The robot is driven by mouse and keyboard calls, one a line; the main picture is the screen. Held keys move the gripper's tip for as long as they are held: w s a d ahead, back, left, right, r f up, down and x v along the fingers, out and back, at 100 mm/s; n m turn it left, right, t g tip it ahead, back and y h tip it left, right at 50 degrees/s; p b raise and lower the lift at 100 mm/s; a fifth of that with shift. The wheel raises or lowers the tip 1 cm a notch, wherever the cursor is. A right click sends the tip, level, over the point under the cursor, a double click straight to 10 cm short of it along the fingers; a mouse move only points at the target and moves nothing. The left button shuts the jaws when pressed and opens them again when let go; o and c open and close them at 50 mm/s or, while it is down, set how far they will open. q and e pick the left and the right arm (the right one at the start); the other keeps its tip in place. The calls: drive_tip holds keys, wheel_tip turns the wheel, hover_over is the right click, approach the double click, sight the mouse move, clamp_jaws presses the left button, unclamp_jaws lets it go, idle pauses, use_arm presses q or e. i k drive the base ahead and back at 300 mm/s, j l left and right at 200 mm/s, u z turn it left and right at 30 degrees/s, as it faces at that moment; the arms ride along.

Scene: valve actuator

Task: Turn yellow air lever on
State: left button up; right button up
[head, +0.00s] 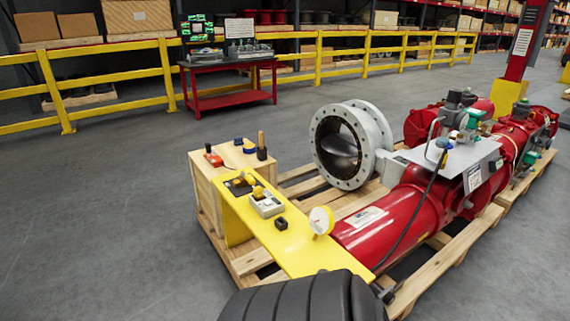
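A red valve actuator (395,225) lies on a wooden pallet, joined to a grey flanged butterfly valve (342,146). A yellow panel (285,250) extends from its front end toward a wooden box. On the panel sit a small yellow part (258,191), which looks like the air lever, a pale control box (267,206) and a small black knob (281,223). A round gauge with a yellow rim (321,220) stands at the panel's right edge. The lever's exact position is too small to tell. Neither of my grippers shows in the head view.
The wooden box (205,190) holds hand tools on top. A black ribbed shape (305,299) covers the bottom centre and hides the panel's near end. The pallet (455,250) borders the actuator. Floor to the left is clear. A red workbench (228,82) and yellow railing (115,76) stand behind.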

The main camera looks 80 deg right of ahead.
sight(251, 179)
drive_tip(key=i+l+z, duration=0.25)
drive_tip(key=z, duration=0.15)
drive_tip(key=i+l+z, duration=0.15)
drive_tip(key=i+z, duration=1.4)
drive_tip(key=z, duration=0.15)
drive_tip(key=i+j+z, duration=0.15)
drive_tip(key=i+z, duration=0.3)
drive_tip(key=i+j+z, duration=0.25)
drive_tip(key=z, duration=0.25)
drive_tip(key=i+j+z, duration=0.25)
drive_tip(key=i+z, duration=0.25)
drive_tip(key=k, duration=0.1)
